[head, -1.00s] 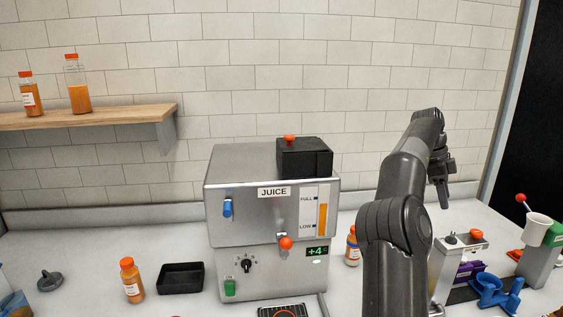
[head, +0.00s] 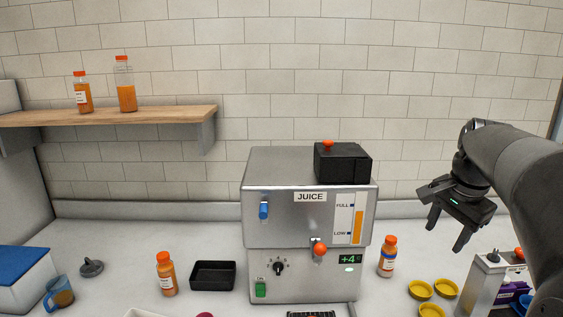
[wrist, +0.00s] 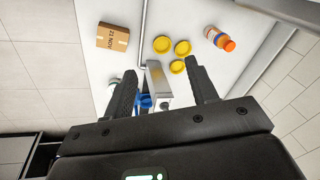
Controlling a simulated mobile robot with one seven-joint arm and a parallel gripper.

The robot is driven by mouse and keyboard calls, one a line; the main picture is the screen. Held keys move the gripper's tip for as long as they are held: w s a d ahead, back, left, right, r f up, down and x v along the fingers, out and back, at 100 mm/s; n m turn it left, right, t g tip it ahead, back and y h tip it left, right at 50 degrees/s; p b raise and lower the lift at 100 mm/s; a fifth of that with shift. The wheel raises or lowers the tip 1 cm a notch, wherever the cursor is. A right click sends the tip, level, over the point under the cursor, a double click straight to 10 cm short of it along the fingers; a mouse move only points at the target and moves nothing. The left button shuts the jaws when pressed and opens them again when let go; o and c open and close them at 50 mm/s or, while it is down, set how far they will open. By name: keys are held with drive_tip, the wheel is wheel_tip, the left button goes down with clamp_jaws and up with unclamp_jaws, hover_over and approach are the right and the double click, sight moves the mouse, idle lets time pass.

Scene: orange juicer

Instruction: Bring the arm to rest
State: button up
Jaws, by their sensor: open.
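My gripper (head: 449,231) is at the right in the head view, above the counter and right of the juice machine (head: 283,208). Its two fingers are spread and point down, with nothing between them. In the wrist view my gripper (wrist: 163,85) also shows open, and the counter lies well below the fingertips. My arm reaches in from the right edge, bent at the wrist. The gripper touches nothing that I can see.
An orange bottle (head: 387,257) and yellow lids (head: 421,290) are on the counter below the gripper. A metal dispenser (head: 486,283) stands under my arm. A small cardboard box (wrist: 113,37) shows in the wrist view. A black tray (head: 213,275) and another bottle (head: 166,273) are left of the machine.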

drive_tip(key=s+a+f+n+t, duration=0.1)
drive_tip(key=s+a+f+n, duration=0.4)
drive_tip(key=s+a, duration=0.3)
drive_tip(key=s+a+f+n+t, duration=0.2)
drive_tip(key=s+a+f+n, duration=0.3)
drive_tip(key=s+a+n, duration=0.2)
drive_tip(key=s+a, duration=0.2)
drive_tip(key=a, duration=0.2)
drive_tip(key=shift+s+a+n, duration=0.15)
drive_tip(key=shift+s+n, duration=0.15)
drive_tip(key=shift+n, duration=0.1)
idle(1.6)
